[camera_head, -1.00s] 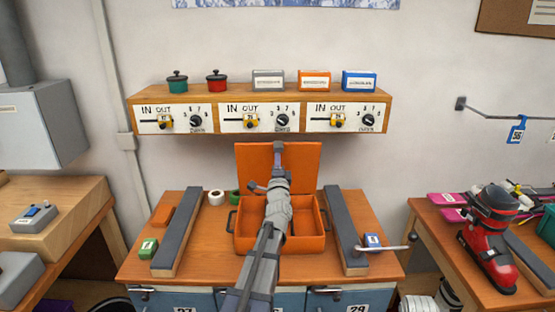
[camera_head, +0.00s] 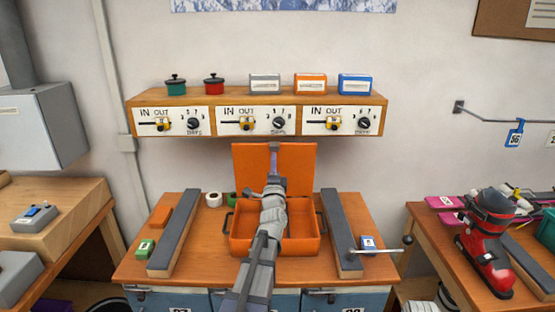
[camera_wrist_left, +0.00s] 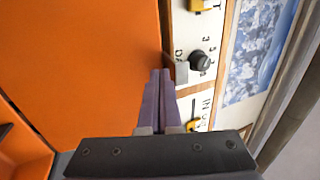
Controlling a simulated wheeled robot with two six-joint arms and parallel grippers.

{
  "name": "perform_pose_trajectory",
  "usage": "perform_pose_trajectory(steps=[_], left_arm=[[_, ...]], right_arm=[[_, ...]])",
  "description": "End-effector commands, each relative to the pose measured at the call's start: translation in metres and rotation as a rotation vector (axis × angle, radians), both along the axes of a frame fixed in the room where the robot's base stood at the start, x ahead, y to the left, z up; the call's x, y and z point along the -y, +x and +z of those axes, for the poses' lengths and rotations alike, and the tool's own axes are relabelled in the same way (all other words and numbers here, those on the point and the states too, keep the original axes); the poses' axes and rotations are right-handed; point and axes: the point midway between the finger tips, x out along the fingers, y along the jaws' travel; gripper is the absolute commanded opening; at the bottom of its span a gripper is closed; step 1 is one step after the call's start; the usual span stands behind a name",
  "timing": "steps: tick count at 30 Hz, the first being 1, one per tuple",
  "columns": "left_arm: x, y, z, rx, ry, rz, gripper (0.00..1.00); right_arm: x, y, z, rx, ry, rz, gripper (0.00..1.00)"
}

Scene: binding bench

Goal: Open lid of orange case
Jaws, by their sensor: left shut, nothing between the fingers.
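The orange case (camera_head: 302,245) sits on the wooden bench between two dark rails. Its lid (camera_head: 300,172) stands upright at the back, so the case is open. The lid also fills the left of the left wrist view (camera_wrist_left: 85,60). My left arm reaches over the case from the front and hides part of its inside. My left gripper (camera_head: 274,152) is at the upper part of the lid, in front of it in the head view. In the left wrist view its purple fingers (camera_wrist_left: 161,75) are together and empty, beside the lid's edge. My right gripper is not in view.
Dark rails (camera_head: 175,233) and (camera_head: 341,232) flank the case. A shelf (camera_head: 258,97) with dials, pots and boxes hangs above and behind the lid. A red boot (camera_head: 489,245) stands on the right table.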

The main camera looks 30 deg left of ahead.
Motion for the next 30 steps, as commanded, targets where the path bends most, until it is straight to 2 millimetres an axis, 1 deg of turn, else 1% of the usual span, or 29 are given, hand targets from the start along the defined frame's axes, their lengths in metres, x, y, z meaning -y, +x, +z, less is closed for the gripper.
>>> perform_pose_trajectory(steps=[1, 5, 8, 12, 16, 20, 30], left_arm=[[0.0, -0.01, -0.002, 0.001, -0.001, 0.001, 0.0], [0.012, -0.026, -0.004, 0.0, 0.0, -0.001, 0.0], [0.021, -0.041, -0.006, 0.0, 0.0, -0.001, 0.0], [0.036, -0.065, -0.009, 0.0, 0.0, 0.0, 0.0], [0.047, -0.083, -0.011, 0.001, 0.0, 0.0, 0.0], [0.052, -0.09, -0.011, 0.001, 0.001, 0.0, 0.0], [0.051, -0.089, -0.011, 0.0, -0.001, 0.0, 0.0]], right_arm=[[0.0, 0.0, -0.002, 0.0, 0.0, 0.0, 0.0], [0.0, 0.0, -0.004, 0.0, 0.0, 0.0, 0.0], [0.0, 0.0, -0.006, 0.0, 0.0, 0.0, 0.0], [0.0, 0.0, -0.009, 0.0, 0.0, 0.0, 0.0], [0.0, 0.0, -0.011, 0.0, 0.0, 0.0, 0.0], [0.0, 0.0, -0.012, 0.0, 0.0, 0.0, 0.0], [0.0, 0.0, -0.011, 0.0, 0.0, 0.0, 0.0]])
